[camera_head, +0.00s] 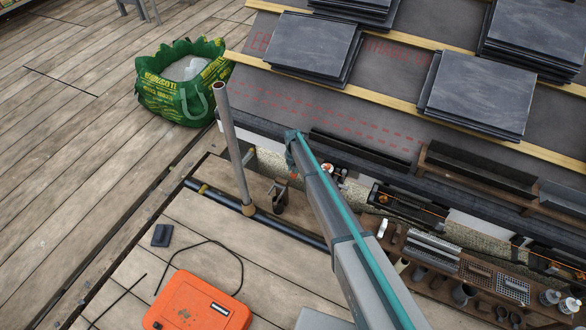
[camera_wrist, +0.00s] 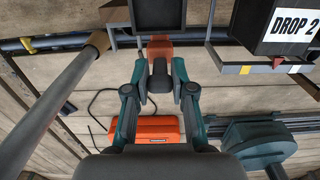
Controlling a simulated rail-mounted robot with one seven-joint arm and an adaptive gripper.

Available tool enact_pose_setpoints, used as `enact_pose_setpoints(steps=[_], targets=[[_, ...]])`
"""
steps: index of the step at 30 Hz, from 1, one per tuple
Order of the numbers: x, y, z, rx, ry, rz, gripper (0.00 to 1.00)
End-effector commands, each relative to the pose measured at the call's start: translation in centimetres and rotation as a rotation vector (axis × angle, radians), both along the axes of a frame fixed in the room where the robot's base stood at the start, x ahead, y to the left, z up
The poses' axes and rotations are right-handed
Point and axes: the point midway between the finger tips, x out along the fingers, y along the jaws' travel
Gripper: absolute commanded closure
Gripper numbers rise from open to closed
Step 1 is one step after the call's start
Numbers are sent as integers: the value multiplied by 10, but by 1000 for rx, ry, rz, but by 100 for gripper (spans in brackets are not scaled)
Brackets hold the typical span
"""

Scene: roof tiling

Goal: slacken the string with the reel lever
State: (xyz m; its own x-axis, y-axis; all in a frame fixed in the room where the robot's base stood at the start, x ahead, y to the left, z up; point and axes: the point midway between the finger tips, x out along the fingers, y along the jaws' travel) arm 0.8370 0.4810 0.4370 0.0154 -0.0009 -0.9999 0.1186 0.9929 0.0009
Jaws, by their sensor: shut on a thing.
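My gripper (camera_wrist: 160,88) is seen from behind in the wrist view. Its two fingers are shut on a dark, rounded lever (camera_wrist: 160,72) that stands between the fingertips. An orange-brown part (camera_wrist: 160,47) shows just beyond the lever, under a black box-like part (camera_wrist: 158,12); I take it for the reel, but most of it is hidden. In the head view my arm reaches to the eaves and its end hides the lever and reel. A thin orange string (camera_head: 428,207) runs along the eaves to the right; whether it is taut or slack I cannot tell.
A grey upright pole (camera_head: 232,150) stands close left of my gripper. A black box marked DROP 2 (camera_wrist: 284,25) is at right in the wrist view. An orange case (camera_head: 197,304) lies on the boards. A tray of parts (camera_head: 460,270) is at right; slate stacks (camera_head: 480,92) lie above.

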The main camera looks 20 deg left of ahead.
Motion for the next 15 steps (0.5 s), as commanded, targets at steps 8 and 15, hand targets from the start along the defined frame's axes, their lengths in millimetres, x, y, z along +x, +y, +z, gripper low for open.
enact_pose_setpoints(steps=[8,15], targets=[[1,0,-1,4,33,-1,100],[0,0,-1,4,33,-1,100]])
